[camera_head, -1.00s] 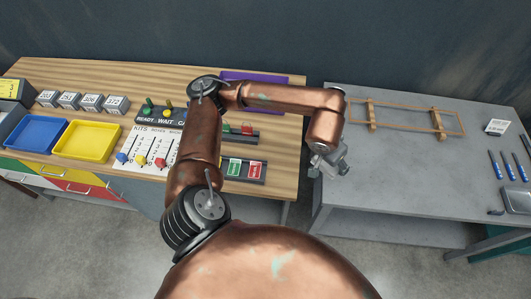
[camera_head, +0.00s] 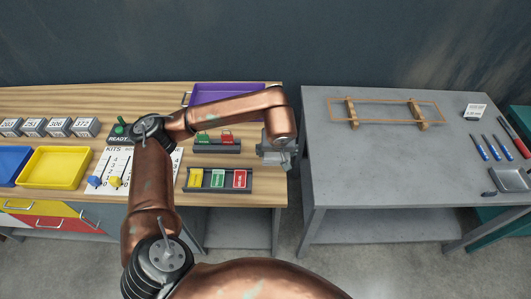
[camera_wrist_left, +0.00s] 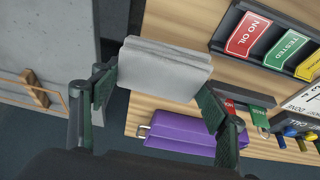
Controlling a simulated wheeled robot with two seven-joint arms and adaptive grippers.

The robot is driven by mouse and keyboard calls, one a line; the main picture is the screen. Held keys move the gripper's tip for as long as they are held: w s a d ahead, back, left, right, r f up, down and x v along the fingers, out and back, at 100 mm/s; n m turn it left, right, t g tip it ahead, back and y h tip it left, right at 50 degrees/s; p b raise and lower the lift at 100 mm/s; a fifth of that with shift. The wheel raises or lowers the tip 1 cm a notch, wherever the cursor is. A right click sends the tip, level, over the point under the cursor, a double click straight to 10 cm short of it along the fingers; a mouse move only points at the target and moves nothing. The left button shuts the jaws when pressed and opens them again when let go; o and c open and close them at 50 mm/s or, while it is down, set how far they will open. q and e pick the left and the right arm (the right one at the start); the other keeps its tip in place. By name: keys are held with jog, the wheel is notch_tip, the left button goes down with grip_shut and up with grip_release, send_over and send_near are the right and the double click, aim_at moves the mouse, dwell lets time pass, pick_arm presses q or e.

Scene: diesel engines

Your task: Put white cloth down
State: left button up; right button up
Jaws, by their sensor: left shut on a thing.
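The white cloth (camera_wrist_left: 165,66) looks like a thick, folded, pale grey-white pad. In the left wrist view it lies between the two fingers of my left gripper (camera_wrist_left: 156,92), which is shut on it. In the head view my left gripper (camera_head: 279,152) hangs at the right edge of the wooden bench (camera_head: 262,200), beside the gap to the grey table (camera_head: 390,165). The cloth is hard to tell from the gripper there. In the wrist view the cloth is above the bench edge and apart from the surface. My right gripper is not in view.
A purple tray (camera_head: 225,93) stands at the bench's back right. A holder with tags (camera_head: 217,179) and a lock rack (camera_head: 217,144) are left of the gripper. The grey table holds a wooden frame (camera_head: 385,112) and blue-handled tools (camera_head: 487,148); its middle is clear.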

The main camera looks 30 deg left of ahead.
pick_arm(q)
jog(key=w+a+f, duration=0.2)
jog(key=a, duration=0.1)
jog(key=w+a+f, duration=0.5)
jog(key=f, duration=0.1)
jog(key=shift+w+a+f, duration=0.1)
jog(key=shift+w+a, duration=0.1)
jog(key=shift+a, duration=0.2)
jog(key=shift+w+a+f, duration=0.2)
jog(key=shift+f, duration=0.15)
jog(key=shift+w+a+f, duration=0.1)
jog(key=shift+a+f, duration=0.05)
jog(key=shift+f, duration=1.55)
jog(key=shift+f, duration=0.1)
jog(key=o, duration=1.3)
